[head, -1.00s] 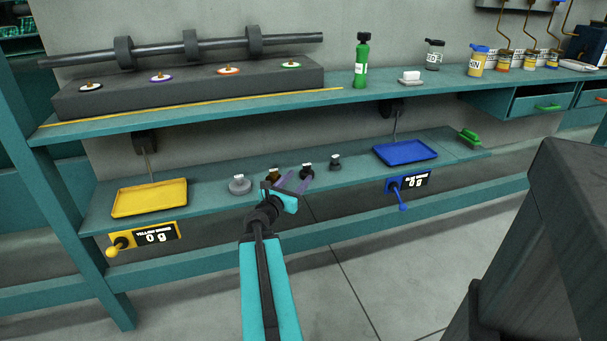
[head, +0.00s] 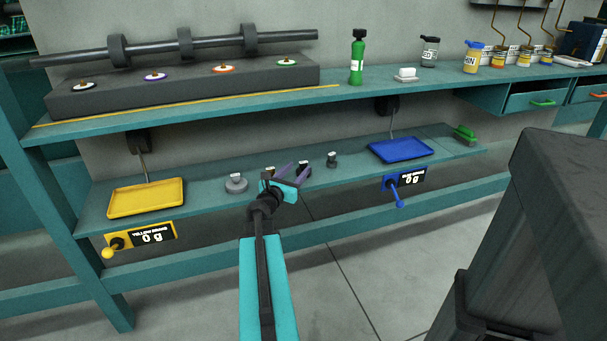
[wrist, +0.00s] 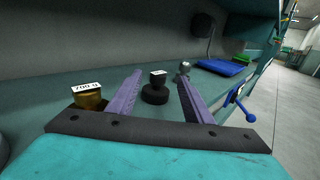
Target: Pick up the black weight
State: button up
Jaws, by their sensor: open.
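The black weight (head: 304,170) stands upright on the lower shelf, with a white label on top. In the wrist view the black weight (wrist: 155,92) shows between the two purple fingers of my gripper (wrist: 160,78), near their tips. The fingers are spread apart and I see no contact with it. In the head view my open gripper (head: 297,172) reaches over the shelf's front edge and partly hides the black weight. Whether the fingers are level with its body or above it, I cannot tell.
A brass weight (wrist: 90,98) labelled 700 g sits just left of my left finger. A small grey weight (head: 332,161) stands to the right, a wide grey weight (head: 236,184) to the left. A yellow tray (head: 181,207) and a blue tray (head: 426,157) flank the weights.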

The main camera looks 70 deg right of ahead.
aim_at(303, 164)
jog(key=shift+s+d, duration=0.2)
jog(key=shift+d, duration=2.3)
jog(key=shift+d, duration=0.1)
jog(key=shift+s+d+f+b, duration=0.15)
jog(key=shift+d+b, duration=0.15)
jog(key=shift+d, duration=0.4)
jog(key=shift+w+d+f+b, duration=0.1)
jog(key=shift+d+b, duration=0.2)
jog(key=shift+d, duration=0.4)
jog(key=shift+s+d, duration=0.15)
jog(key=shift+d, duration=0.95)
jog(key=shift+c, duration=0.3)
grip_shut()
